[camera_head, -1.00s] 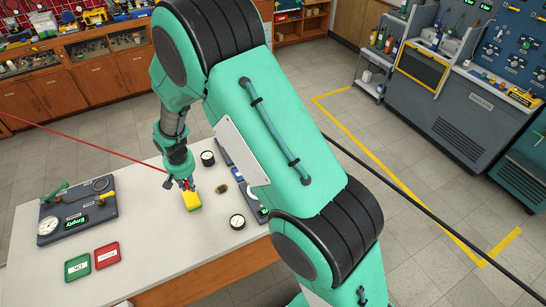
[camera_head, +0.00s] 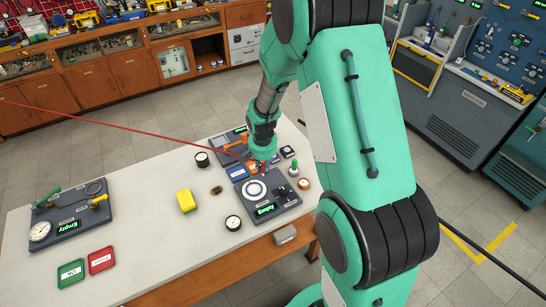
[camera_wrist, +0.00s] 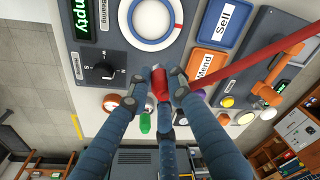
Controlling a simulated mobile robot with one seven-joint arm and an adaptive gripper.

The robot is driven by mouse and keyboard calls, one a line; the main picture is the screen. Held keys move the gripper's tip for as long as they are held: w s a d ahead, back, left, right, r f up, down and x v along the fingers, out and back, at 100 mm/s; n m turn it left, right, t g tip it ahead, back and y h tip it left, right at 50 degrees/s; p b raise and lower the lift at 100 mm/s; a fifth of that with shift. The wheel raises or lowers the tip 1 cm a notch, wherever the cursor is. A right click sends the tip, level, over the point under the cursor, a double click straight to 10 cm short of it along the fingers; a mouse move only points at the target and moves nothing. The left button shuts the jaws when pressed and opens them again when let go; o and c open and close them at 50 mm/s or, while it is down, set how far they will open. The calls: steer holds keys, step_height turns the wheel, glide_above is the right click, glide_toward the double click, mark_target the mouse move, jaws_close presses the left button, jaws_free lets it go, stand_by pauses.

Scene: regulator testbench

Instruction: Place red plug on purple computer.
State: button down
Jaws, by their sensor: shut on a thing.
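My gripper (camera_head: 263,166) is low over the right part of the table, above the grey panel devices. In the wrist view its fingers (camera_wrist: 157,88) are closed around a red plug (camera_wrist: 160,80). A red cable (camera_wrist: 255,68) runs from the plug to the upper right; in the head view the cable (camera_head: 120,125) stretches to the left edge. Below the plug is a grey panel (camera_wrist: 105,50) with a round white-and-blue dial and a green display; the same panel (camera_head: 285,205) shows in the head view. I cannot make out a clearly purple computer.
A blue "Sell" tile (camera_wrist: 222,22) and an orange "Mind" tile (camera_wrist: 208,65) lie beside the panel. A yellow block (camera_head: 186,201), round gauges (camera_head: 233,223) and green and red tiles (camera_head: 101,260) lie on the white table (camera_head: 150,235). The table's middle is mostly clear.

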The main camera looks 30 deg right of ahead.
steer(key=shift+m, duration=0.8)
steer(key=s+d, duration=0.1)
steer(key=d, duration=0.1)
steer(key=s+d, duration=0.1)
steer(key=d, duration=0.1)
steer(key=s+d, duration=0.1)
steer(key=d, duration=0.1)
steer(key=shift+s, duration=0.4)
steer(key=shift+w, duration=0.15)
steer(key=w+d, duration=0.1)
steer(key=w, duration=0.4)
steer(key=w+d+f, duration=0.1)
steer(key=w+d, duration=0.1)
steer(key=w, duration=0.3)
steer(key=w+d, duration=0.1)
steer(key=w, duration=0.4)
steer(key=shift+d+f+b, duration=0.25)
steer(key=shift+d+b, duration=0.05)
steer(key=shift+b, duration=0.05)
steer(key=shift+f, duration=1.75)
steer(key=shift+f, duration=0.1)
steer(key=c, duration=1.6)
jaws_free()
steer(key=shift+o, duration=0.2)
